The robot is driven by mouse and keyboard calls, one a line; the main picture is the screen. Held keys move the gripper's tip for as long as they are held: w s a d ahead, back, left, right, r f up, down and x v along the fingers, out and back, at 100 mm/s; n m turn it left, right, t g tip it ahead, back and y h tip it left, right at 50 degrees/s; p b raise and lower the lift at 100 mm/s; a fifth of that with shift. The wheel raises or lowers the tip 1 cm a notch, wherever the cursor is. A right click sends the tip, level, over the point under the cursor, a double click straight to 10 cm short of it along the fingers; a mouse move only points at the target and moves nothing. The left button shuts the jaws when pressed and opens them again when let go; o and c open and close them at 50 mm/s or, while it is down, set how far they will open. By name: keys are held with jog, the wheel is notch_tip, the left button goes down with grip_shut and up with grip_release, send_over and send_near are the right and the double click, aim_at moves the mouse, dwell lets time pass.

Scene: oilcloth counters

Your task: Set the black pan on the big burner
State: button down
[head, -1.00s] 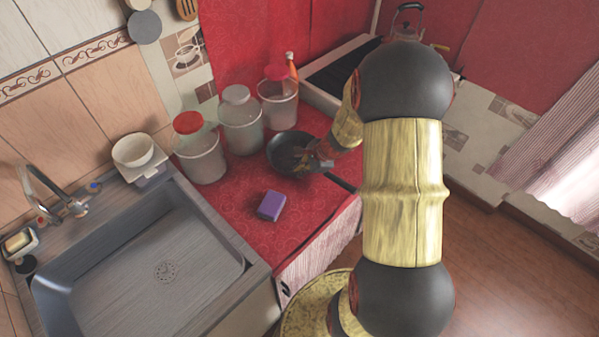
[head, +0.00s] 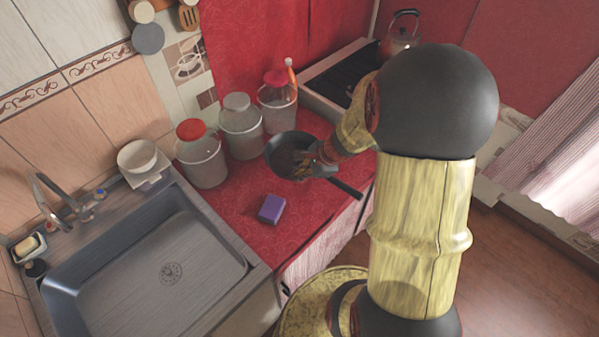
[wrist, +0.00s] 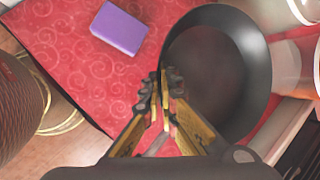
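The black pan (head: 284,143) stands on the red counter cloth in front of the jars, its handle (head: 346,188) pointing to the lower right in the head view. In the wrist view the pan (wrist: 215,60) fills the right centre. My gripper (head: 302,160) is at the pan's near right side. In the wrist view its fingers (wrist: 165,85) are close together at the pan's left rim, one on each side, and look shut on it. The exact contact is partly hidden. The stove (head: 345,80) is at the back, partly behind my arm; its big burner cannot be made out.
Jars (head: 201,158) line the wall side. A kettle (head: 402,35) stands at the stove's far end. The sink (head: 165,265) is at the left. Some cloth around the sponge is clear.

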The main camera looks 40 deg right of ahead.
jog(key=s+a+r+p, duration=0.2)
jog(key=s+a+r, duration=0.1)
jog(key=s, duration=0.3)
jog(key=shift+s+a+r, duration=0.3)
jog(key=shift+a, duration=0.35)
